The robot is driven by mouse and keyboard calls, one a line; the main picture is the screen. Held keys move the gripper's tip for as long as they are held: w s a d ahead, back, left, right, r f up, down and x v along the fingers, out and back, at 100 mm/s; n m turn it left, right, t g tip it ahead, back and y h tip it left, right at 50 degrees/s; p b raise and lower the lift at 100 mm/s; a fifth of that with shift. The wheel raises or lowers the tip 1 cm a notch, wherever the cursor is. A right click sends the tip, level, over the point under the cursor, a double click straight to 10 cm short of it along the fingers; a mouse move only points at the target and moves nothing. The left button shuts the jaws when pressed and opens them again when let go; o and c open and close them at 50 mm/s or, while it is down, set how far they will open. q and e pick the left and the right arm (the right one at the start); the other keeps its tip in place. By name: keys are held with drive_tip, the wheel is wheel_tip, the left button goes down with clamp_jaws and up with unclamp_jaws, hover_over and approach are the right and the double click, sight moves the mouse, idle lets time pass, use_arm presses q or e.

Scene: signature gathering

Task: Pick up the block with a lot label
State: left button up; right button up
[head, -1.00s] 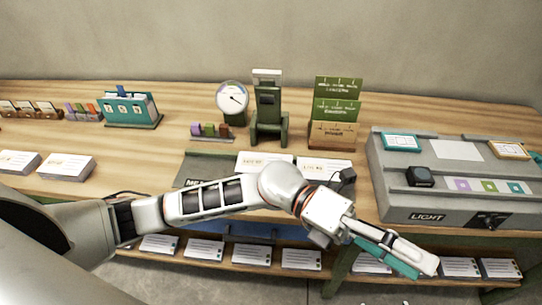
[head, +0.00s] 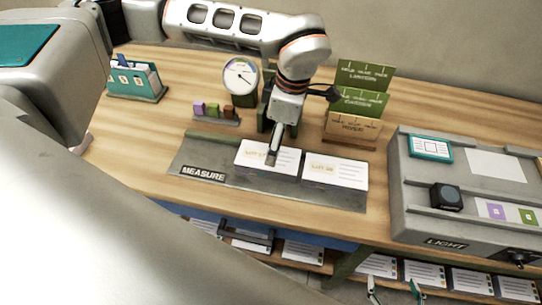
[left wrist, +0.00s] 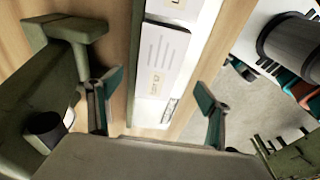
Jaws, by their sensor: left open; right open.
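Two white label-topped blocks lie side by side on the grey measure stand: a left block (head: 262,150) and a right block (head: 336,171). Both carry yellowish lettering that looks like a lot label, too small to read surely. My left gripper (head: 273,148) points down over the left block, seen edge-on. In the left wrist view, my open left gripper (left wrist: 155,103) has its teal-tipped fingers either side of a labelled block (left wrist: 160,62), apart from it. My right gripper (head: 394,291) is open and empty at the bottom edge, in front of the lower shelf.
A dial gauge (head: 240,77) and green stand are behind the blocks, partly hidden by my left arm. Green and brown sign cards (head: 352,130) stand behind right. A grey light box (head: 437,190) is at right. Several label cards fill the lower shelf (head: 318,262).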

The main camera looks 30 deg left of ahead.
use_arm(q)
drive_tip(key=shift+s+a+f, duration=0.15)
drive_tip(key=shift+a+f, duration=0.05)
drive_tip(key=shift+f, duration=0.75)
drive_tip(key=f, duration=0.1)
drive_tip(key=a+f, duration=0.1)
drive_tip(key=f, duration=0.2)
drive_tip(key=shift+a+f+p, duration=0.25)
drive_tip(key=shift+f+p, duration=0.05)
drive_tip(key=shift+f, duration=0.1)
drive_tip(key=c, duration=1.5)
